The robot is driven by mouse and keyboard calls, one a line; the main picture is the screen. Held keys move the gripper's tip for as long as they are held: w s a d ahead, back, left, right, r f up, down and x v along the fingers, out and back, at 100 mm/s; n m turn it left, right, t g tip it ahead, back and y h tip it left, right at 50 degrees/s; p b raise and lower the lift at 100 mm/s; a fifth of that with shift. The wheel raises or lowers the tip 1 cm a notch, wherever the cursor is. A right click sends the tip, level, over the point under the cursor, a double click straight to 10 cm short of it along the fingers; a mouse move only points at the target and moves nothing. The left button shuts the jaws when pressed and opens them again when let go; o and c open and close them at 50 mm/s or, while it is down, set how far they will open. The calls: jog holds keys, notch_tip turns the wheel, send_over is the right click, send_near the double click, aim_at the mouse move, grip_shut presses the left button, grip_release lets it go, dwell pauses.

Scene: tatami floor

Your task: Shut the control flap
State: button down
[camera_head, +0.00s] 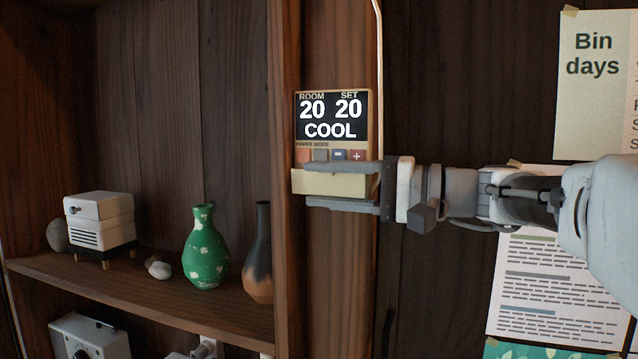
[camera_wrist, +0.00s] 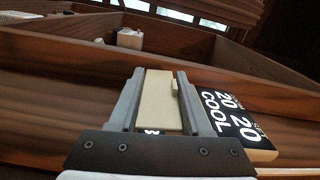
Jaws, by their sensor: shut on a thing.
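The wall control unit (camera_head: 333,116) is fixed to a wooden post, its display reading ROOM 20, SET 20 and COOL. Its row of buttons (camera_head: 338,155) shows uncovered below the display. The cream control flap (camera_head: 325,184) is open below the buttons. My gripper (camera_head: 307,184) reaches in from the right, one finger above the flap and one below. In the wrist view, my gripper (camera_wrist: 160,75) is shut on the flap (camera_wrist: 155,103), which has a small raised tab. The display (camera_wrist: 228,118) lies beside the right finger there. The fingers hide part of the buttons and the flap's edges.
A pale cable (camera_head: 379,50) runs down beside the unit. Left of the post, a shelf (camera_head: 150,290) holds a white box (camera_head: 98,222), a green vase (camera_head: 205,248) and a dark vase (camera_head: 260,260). Papers (camera_head: 592,85) hang on the wall at right, behind my arm.

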jog(key=shift+c, duration=1.7)
grip_release()
jog(key=shift+d, duration=0.1)
jog(key=p+v, duration=0.2)
jog(key=v, duration=1.5)
jog(key=shift+d, duration=0.15)
jog(key=shift+s, duration=0.1)
